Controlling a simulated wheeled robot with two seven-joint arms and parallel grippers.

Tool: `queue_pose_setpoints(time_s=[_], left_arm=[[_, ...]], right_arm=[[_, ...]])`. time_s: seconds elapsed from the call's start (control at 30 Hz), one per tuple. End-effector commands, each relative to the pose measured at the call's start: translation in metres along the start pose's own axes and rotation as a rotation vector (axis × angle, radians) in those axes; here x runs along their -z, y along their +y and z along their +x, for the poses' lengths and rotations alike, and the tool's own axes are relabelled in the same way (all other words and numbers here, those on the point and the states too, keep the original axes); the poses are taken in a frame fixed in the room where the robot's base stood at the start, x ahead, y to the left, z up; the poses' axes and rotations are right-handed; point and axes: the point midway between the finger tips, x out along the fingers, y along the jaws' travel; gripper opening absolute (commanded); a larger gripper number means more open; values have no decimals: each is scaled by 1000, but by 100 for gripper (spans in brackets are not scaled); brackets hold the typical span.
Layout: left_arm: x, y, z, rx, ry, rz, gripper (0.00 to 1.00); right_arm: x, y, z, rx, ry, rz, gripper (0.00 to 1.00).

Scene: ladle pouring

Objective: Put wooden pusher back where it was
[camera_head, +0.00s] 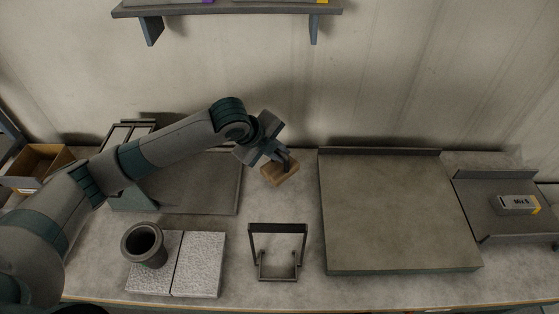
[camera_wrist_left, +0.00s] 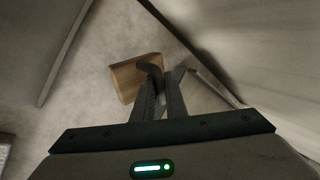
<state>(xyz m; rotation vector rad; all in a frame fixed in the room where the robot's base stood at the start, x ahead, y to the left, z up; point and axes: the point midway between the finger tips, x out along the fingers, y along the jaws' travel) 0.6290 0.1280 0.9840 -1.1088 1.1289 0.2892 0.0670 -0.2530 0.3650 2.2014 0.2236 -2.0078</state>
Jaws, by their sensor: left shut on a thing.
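The wooden pusher (camera_head: 279,172) is a small brown wooden block near the back middle of the worktop, between two flat grey plates. It also shows in the left wrist view (camera_wrist_left: 126,78), partly hidden by the fingers. My left gripper (camera_head: 286,163) is at the pusher from above, its fingers (camera_wrist_left: 158,84) shut on a part of it. The block is at or close to the worktop; I cannot tell whether it touches. My right gripper is not in view.
A large raised plate (camera_head: 400,215) stands right of the pusher, a lower grey plate (camera_head: 205,190) left. A dark metal stand (camera_head: 278,229) is in front. A dark cup (camera_head: 143,246) stands on white slabs (camera_head: 198,270). A tray with a labelled box (camera_head: 517,204) is far right.

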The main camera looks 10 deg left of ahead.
Motion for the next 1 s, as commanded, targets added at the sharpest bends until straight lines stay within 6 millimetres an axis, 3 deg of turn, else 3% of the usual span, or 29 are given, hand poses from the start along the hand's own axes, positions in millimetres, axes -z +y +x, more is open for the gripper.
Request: queue_pose_setpoints(time_s=[0.17, 0.5, 0.93, 0.97, 1.0], left_arm=[[0, 1, 2, -1, 0, -1, 0], [0, 21, 31, -2, 1, -1, 0], [0, 24, 36, 0, 0, 0, 0], [0, 24, 35, 0, 0, 1, 19], [0, 24, 35, 0, 0, 1, 28]], right_arm=[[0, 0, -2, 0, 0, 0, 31], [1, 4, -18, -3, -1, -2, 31], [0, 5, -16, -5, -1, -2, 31], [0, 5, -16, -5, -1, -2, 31], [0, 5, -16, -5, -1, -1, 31]])
